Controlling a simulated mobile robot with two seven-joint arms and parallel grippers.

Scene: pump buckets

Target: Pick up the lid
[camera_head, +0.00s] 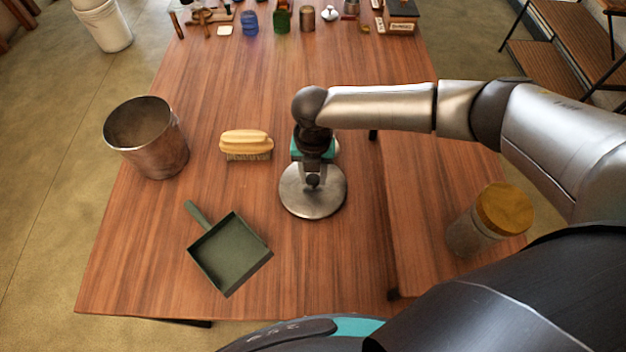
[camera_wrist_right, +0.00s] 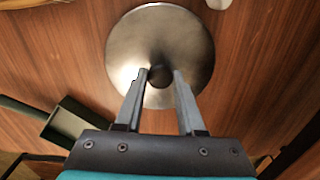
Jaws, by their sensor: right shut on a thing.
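The lid (camera_head: 322,206) is a round, grey metal disc with a dark knob in its centre. It is near the middle of the wooden table in the head view, and it fills the upper middle of the right wrist view (camera_wrist_right: 190,50). My right gripper (camera_head: 313,180) is over the lid's centre, and its fingers (camera_wrist_right: 159,76) are shut on the knob from both sides. I cannot tell whether the lid touches the table. My left gripper is not in view.
A metal bucket (camera_head: 160,145) stands at the left edge of the table (camera_head: 125,255). A brush (camera_head: 246,144) and a green dustpan (camera_head: 231,252) lie left of the lid. A jar with a wooden top (camera_head: 478,228) stands at the right. Several small items line the far end.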

